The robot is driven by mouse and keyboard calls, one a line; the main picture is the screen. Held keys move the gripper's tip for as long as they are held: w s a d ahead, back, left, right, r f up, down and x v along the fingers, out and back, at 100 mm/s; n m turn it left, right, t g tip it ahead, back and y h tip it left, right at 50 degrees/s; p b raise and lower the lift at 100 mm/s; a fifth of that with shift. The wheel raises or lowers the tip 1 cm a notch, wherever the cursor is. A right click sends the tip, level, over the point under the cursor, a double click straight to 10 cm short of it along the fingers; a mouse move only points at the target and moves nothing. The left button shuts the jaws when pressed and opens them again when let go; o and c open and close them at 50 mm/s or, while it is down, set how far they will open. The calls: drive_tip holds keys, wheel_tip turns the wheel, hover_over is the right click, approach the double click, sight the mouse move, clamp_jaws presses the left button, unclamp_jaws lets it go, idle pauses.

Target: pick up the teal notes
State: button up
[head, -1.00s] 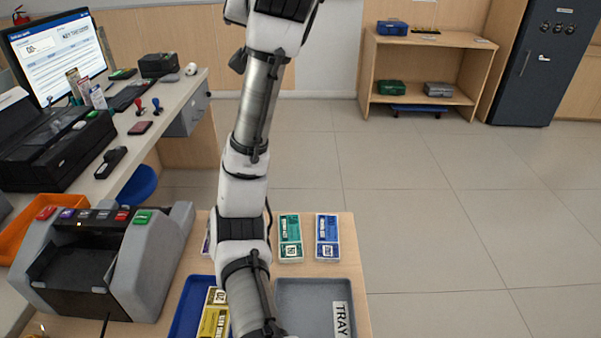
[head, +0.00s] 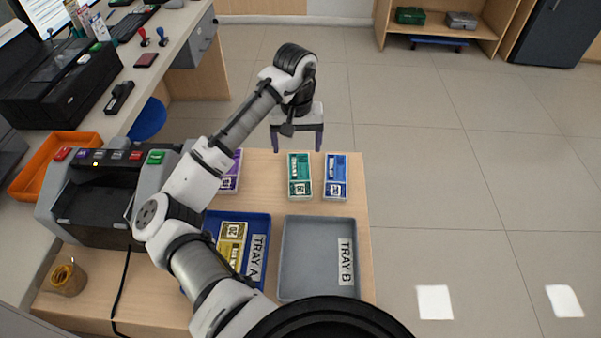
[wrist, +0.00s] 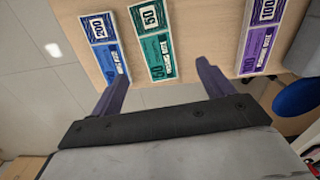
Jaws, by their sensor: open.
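The teal notes (head: 299,175) are a banded stack lying flat near the back edge of the wooden table, between the purple and blue stacks. In the wrist view the teal notes (wrist: 153,42) show a "50" and lie beyond the fingertips, between the two fingers. My gripper (head: 297,148) is open and empty, its fingers pointing down. It hangs above and just behind the far end of the teal notes, apart from them. It also shows in the wrist view (wrist: 154,76).
Blue notes (head: 336,177) lie close on the right, purple notes (head: 231,172) on the left. Blue Tray A (head: 263,220) holds yellow notes (head: 231,244). Grey Tray B (head: 318,292) is empty. A note counting machine (head: 152,172) and an orange bin (head: 30,180) stand left.

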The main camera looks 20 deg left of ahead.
hover_over(299, 173)
drive_tip(key=f, duration=0.4)
drive_tip(key=shift+a+f, duration=0.3)
drive_tip(key=shift+f, duration=0.1)
drive_tip(key=shift+d+f+p, duration=0.2)
drive_tip(key=shift+f+p, duration=0.4)
drive_tip(key=shift+f, duration=0.75)
drive_tip(key=shift+d+f+p, duration=0.15)
drive_tip(key=shift+f+p, duration=0.4)
drive_tip(key=shift+f, duration=0.8)
drive_tip(key=shift+c, duration=0.3)
drive_tip(key=c, duration=1)
drive_tip(key=shift+r, duration=0.15)
drive_tip(key=shift+c, duration=0.2)
